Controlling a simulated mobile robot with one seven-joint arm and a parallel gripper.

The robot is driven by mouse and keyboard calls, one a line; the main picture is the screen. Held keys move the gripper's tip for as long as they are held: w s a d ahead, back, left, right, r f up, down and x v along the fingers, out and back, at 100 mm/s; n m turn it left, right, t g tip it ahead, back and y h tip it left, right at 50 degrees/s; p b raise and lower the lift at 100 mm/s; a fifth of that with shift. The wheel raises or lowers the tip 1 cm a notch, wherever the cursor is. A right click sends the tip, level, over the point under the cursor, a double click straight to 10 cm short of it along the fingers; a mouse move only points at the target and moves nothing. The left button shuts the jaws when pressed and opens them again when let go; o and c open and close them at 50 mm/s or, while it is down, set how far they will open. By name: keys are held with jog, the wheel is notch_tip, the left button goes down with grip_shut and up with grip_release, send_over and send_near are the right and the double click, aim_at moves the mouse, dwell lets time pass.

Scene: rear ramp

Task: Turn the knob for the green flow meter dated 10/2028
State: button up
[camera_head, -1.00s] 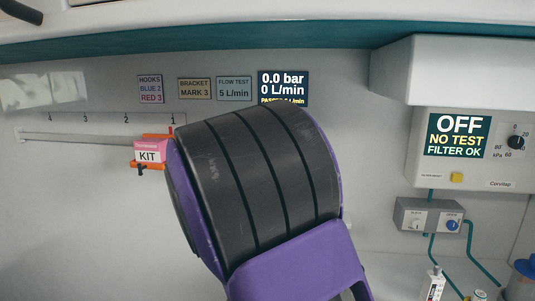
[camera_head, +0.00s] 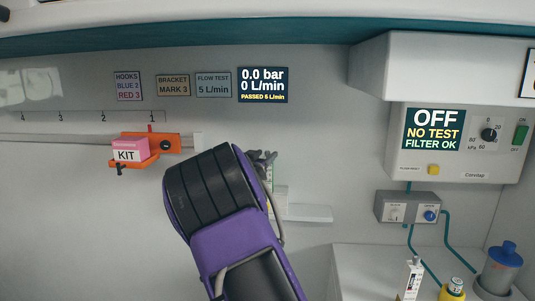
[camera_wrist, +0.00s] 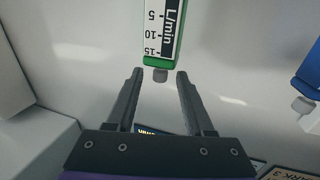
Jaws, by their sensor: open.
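In the wrist view a green flow meter (camera_wrist: 152,61) hangs at the top, its L/min scale appearing upside down. A small grey knob (camera_wrist: 160,76) sticks out at its end. My gripper (camera_wrist: 160,74) is open, with one finger on each side of the knob in the picture. I cannot tell whether the fingers reach around it; no contact shows. In the head view the green flow meter (camera_head: 269,178) is mostly hidden behind my purple and black arm. Its date cannot be read in either view.
A blue flow meter (camera_wrist: 314,72) with a grey knob (camera_wrist: 303,105) is at the right of the wrist view. In the head view, an orange bracket (camera_head: 167,143) holds a pink kit box (camera_head: 130,149). The wall display (camera_head: 263,85) reads 0.0 bar, 0 L/min.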

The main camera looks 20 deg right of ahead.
jog(key=shift+x, duration=1.15)
grip_shut()
